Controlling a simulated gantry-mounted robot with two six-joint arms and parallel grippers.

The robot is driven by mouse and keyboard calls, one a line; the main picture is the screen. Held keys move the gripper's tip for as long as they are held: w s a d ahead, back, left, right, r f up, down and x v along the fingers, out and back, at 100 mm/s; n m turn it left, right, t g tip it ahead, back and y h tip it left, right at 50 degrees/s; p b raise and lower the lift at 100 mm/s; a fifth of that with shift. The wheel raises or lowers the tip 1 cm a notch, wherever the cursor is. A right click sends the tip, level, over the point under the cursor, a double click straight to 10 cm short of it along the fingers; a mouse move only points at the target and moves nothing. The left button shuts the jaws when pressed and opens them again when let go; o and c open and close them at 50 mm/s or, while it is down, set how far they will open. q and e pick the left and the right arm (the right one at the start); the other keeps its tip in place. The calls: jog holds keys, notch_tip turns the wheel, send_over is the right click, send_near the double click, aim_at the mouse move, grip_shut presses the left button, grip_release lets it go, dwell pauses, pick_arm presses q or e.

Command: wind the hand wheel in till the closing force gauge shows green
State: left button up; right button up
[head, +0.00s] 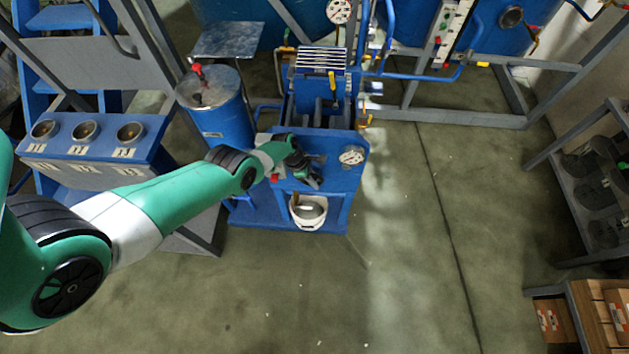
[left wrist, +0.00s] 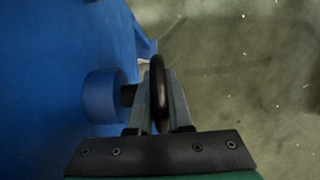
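The blue filter-press-like machine (head: 352,180) stands at the centre of the head view. A round white gauge (head: 351,155) sits on its front right; its needle and colours are too small to read. My left gripper (head: 308,174) is at the machine's front, left of the gauge, and largely covers the hand wheel there. In the left wrist view the black rim of the hand wheel (left wrist: 158,90) stands between the two fingers of my left gripper (left wrist: 160,100), which are close against it on both sides. A blue hub (left wrist: 103,97) is to its left. My right gripper is not in view.
A white bucket (head: 308,212) stands low in the machine's front. A blue drum (head: 222,120) is left of the machine, and a blue stand with several cups (head: 85,152) is further left. Open floor (head: 420,240) lies right and in front; shelves line the right edge.

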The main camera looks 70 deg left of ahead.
pick_arm(q)
grip_shut()
jog(key=shift+f+g+y+b, duration=0.25)
jog(key=shift+g+y+b, duration=0.15)
jog(key=shift+g+b, duration=0.45)
jog(key=shift+s+r+g, duration=0.1)
jog(key=shift+g, duration=0.25)
jog(key=o, duration=0.6)
grip_release()
jog(key=shift+o, duration=0.2)
